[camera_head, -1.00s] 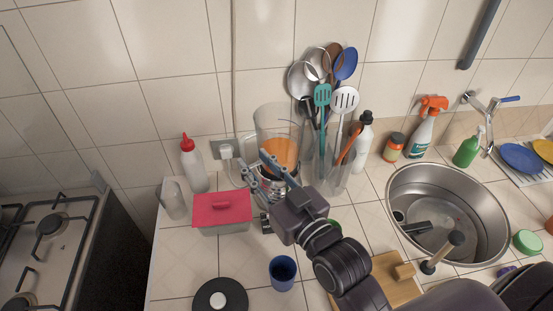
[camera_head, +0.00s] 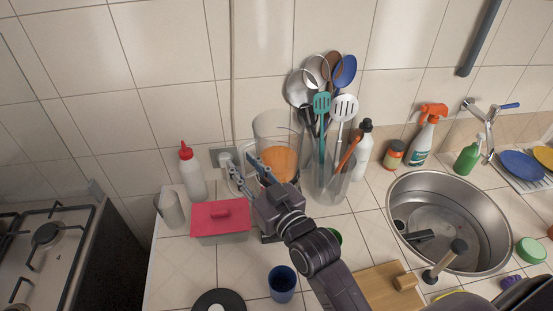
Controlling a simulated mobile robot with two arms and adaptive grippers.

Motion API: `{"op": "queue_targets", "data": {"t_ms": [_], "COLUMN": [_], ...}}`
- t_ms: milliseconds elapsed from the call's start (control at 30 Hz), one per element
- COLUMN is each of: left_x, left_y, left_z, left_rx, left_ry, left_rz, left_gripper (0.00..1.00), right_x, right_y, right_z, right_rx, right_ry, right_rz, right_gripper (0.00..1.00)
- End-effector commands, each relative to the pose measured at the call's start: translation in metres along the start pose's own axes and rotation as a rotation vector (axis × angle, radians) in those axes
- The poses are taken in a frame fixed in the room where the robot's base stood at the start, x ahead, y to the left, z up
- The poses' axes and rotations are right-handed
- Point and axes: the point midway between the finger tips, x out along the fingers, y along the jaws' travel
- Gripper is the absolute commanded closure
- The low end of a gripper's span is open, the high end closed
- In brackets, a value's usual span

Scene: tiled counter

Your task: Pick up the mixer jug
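The mixer jug (camera_head: 284,160) is a tall clear vessel with orange contents, standing upright near the back wall. My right gripper (camera_head: 242,165) is in front of its lower left side. Its two fingers are apart, with a gap between them, and nothing is seen held. I cannot tell whether a finger touches the jug. The gripper body hides most of the jug's base. My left gripper is out of view.
A clear holder (camera_head: 335,181) with several utensils stands close to the jug's right. A red-lidded box (camera_head: 220,220) and a white bottle (camera_head: 192,177) are at left. A blue cup (camera_head: 282,284) stands in front. The sink (camera_head: 490,262) is at right.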

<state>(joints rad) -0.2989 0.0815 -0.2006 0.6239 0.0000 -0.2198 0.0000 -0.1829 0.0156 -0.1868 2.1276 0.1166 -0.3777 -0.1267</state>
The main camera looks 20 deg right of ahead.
Motion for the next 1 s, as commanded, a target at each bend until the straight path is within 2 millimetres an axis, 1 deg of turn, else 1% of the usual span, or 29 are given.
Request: {"op": "queue_targets", "data": {"t_ms": [33, 100, 333, 600, 1000], "left_x": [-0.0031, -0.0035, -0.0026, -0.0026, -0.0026], "left_y": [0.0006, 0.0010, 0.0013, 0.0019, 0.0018], "left_z": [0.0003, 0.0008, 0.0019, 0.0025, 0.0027], "left_rx": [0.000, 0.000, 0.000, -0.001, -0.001], "left_ry": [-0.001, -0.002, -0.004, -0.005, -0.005], "left_rz": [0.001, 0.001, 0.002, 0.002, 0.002], "left_gripper": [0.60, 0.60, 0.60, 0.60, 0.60], "right_x": [0.0049, 0.0081, 0.0089, 0.0086, 0.0085], "right_y": [-0.0001, -0.0002, -0.0002, -0.0001, -0.0001], "right_z": [-0.0018, -0.0008, 0.0003, 0.0004, 0.0006], "right_rx": [0.000, 0.000, -0.001, -0.001, -0.001], "right_ry": [0.001, 0.001, 0.001, 0.000, 0.000], "right_rz": [0.000, 0.000, 0.000, 0.000, 0.000], "right_gripper": [0.71, 0.71, 0.71, 1.00, 1.00]}}
